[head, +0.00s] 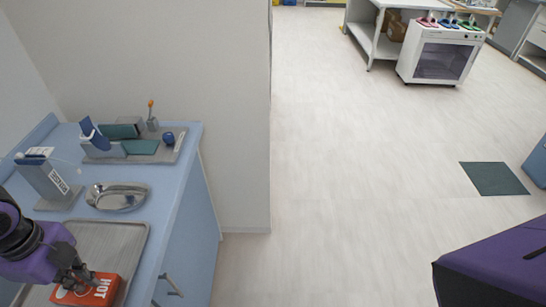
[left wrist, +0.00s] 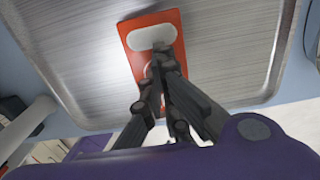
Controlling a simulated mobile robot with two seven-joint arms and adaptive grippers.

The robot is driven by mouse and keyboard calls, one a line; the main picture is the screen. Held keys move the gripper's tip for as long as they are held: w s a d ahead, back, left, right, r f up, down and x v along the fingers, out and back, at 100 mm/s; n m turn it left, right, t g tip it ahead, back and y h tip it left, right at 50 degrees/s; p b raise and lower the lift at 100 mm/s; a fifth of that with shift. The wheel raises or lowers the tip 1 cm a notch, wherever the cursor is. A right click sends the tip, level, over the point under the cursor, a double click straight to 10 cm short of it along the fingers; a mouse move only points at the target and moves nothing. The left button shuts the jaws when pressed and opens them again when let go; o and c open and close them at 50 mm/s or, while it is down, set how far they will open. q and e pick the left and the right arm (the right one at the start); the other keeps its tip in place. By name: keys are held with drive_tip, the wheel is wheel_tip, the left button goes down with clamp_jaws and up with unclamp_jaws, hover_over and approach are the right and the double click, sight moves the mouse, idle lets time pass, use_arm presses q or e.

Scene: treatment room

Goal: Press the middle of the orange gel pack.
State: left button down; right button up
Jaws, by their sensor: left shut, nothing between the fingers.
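The orange gel pack (head: 102,289), with white "HOT" lettering, lies on a metal tray (head: 115,232) at the lower left of the head view. In the left wrist view the pack (left wrist: 136,26) shows a white oval patch on its face. My left gripper (head: 78,284) is shut and empty, pointing down over the pack. In the left wrist view its fingertips (left wrist: 163,48) overlap the patch's lower edge and hide part of the pack. I cannot tell whether they touch it. My right gripper is not in view.
The tray stands on a blue counter (head: 172,215). Behind it are a shiny oval dish (head: 118,203), a grey box with a label (head: 45,180) and a grey station with green pads (head: 170,152). A wall rises behind the counter. The floor to the right is open.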

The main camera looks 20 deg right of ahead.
use_arm(q)
drive_tip(key=shift+f, duration=0.3)
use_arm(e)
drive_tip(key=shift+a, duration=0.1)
use_arm(q)
drive_tip(key=shift+s, duration=0.1)
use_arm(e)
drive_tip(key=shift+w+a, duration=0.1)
